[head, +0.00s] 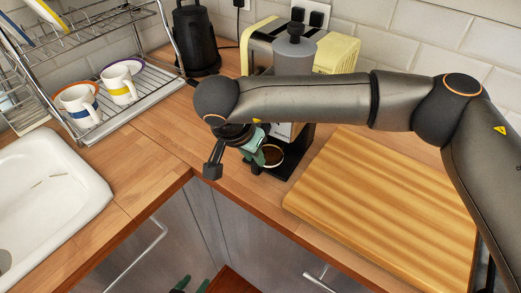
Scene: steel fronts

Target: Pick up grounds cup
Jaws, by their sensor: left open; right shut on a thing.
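The grounds cup (273,155) is a small dark cup with brown grounds showing in its round mouth. It is at the black base of the grey-topped grinder (293,55). My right gripper (261,152) reaches in from the right with green fingers shut on the cup's left side. The fingers and wrist hide part of the cup, and I cannot tell whether it touches the base. My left gripper (191,286) is open and empty at the bottom edge, low in front of the cabinets, mostly out of frame.
A wooden board (385,205) lies right of the grinder. A dish rack (150,90) with two mugs and a white sink (45,190) are left. Counter between rack and grinder is clear.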

